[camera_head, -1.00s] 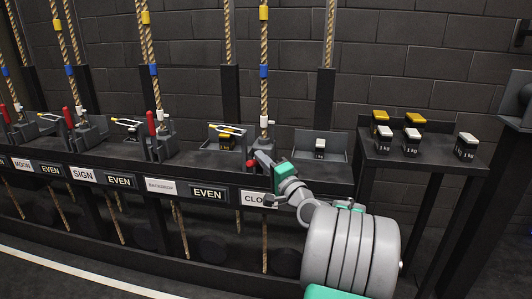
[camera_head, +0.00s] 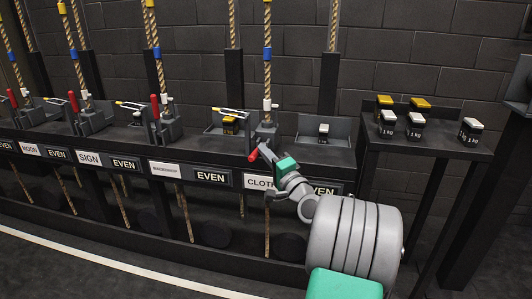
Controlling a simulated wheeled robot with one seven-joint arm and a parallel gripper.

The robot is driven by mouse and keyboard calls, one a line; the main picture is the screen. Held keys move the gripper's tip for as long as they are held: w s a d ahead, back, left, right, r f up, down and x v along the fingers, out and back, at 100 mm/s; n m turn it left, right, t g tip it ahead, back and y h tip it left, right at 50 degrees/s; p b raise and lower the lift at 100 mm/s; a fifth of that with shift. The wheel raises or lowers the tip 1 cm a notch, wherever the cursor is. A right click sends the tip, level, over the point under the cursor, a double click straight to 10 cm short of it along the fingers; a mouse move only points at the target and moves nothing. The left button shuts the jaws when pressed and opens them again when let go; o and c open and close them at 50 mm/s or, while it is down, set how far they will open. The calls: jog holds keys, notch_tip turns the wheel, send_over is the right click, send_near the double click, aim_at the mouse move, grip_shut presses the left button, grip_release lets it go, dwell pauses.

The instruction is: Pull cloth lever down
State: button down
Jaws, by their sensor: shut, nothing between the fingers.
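The cloth lever (camera_head: 254,155) has a red handle and stands above the white CLOTH label (camera_head: 258,182). Its handle tilts down toward the front edge of the rail, while the other red levers (camera_head: 156,106) stand upright. My gripper (camera_head: 264,150) is shut with nothing held. Its tip is right beside the red handle, on its right side. I cannot tell whether they touch. The lever's base (camera_head: 267,135) is behind, at the foot of a rope (camera_head: 267,70), and is partly hidden by my gripper.
Black rail (camera_head: 200,150) runs across the view with EVEN signs (camera_head: 210,177). Trays with a yellow weight (camera_head: 230,125) and a white weight (camera_head: 323,131) flank the cloth rope. A side table (camera_head: 430,150) at right bears several weights. Ropes hang below the rail.

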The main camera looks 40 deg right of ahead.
jog(key=shift+a+f, duration=0.2)
jog(key=shift+f, duration=0.9)
notch_tip(320, 180, up, 6)
jog(key=d+p, duration=0.2)
jog(key=p, duration=0.1)
jog(key=s+d+f, duration=0.3)
jog(key=s+f, duration=0.4)
jog(key=shift+d+f+b, duration=0.25)
jog(key=shift+d+b, duration=0.1)
jog(key=shift+d, duration=0.05)
